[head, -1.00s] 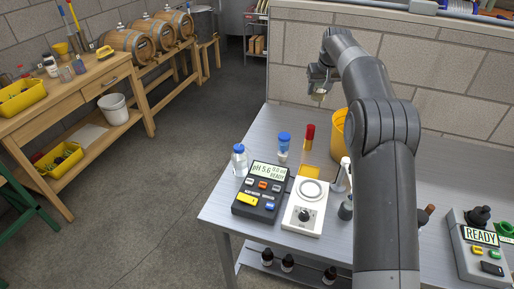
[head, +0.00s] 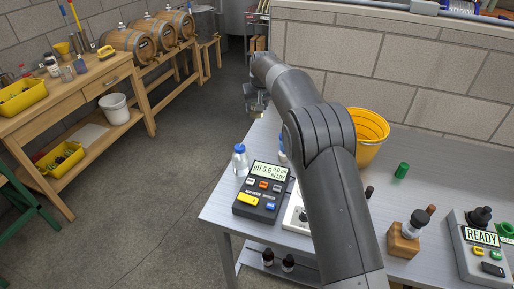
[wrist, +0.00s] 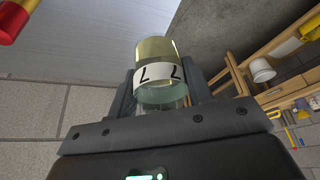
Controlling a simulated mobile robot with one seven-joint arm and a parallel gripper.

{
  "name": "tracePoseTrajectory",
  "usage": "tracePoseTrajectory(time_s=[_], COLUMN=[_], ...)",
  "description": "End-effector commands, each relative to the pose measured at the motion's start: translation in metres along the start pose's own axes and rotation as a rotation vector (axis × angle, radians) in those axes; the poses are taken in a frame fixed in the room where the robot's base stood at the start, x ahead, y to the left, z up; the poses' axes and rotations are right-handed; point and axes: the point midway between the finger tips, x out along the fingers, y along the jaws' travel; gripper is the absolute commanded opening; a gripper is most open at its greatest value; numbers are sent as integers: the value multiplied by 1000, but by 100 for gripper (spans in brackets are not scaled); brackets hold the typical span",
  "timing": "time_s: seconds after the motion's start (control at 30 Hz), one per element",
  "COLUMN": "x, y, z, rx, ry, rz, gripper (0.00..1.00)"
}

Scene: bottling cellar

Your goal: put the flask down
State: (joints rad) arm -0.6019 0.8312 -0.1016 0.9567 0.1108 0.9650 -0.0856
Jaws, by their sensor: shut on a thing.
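The flask is a clear glass vessel with pale yellow liquid and a white band with black marks. It shows in the wrist view (wrist: 156,72) and as a small pale shape in the head view (head: 257,111). My gripper (head: 257,104) is shut on it, with a finger on each side in the wrist view (wrist: 160,100). The flask is held in the air near the far left corner of the grey bench (head: 225,208). In the wrist view the bench top and the floor lie behind it. My arm hides part of the bench top.
A blue-capped bottle (head: 240,163), a pH meter (head: 262,190) and a partly hidden white device (head: 292,214) stand at the bench's left. A yellow bucket (head: 367,136), green cap (head: 402,170), wooden block (head: 403,241) and READY device (head: 478,254) are right of my arm.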

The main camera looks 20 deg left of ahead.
Motion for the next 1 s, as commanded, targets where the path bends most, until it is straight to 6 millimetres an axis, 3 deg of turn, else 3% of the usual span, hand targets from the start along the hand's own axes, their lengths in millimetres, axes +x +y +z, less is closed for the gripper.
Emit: tracePoseTrajectory(time_s=[0.13, 1.0], x=[32, 138], y=[0, 1], z=[14, 57], rx=[-1, -1], ry=[-3, 0], rz=[1, 1], gripper=[19, 19])
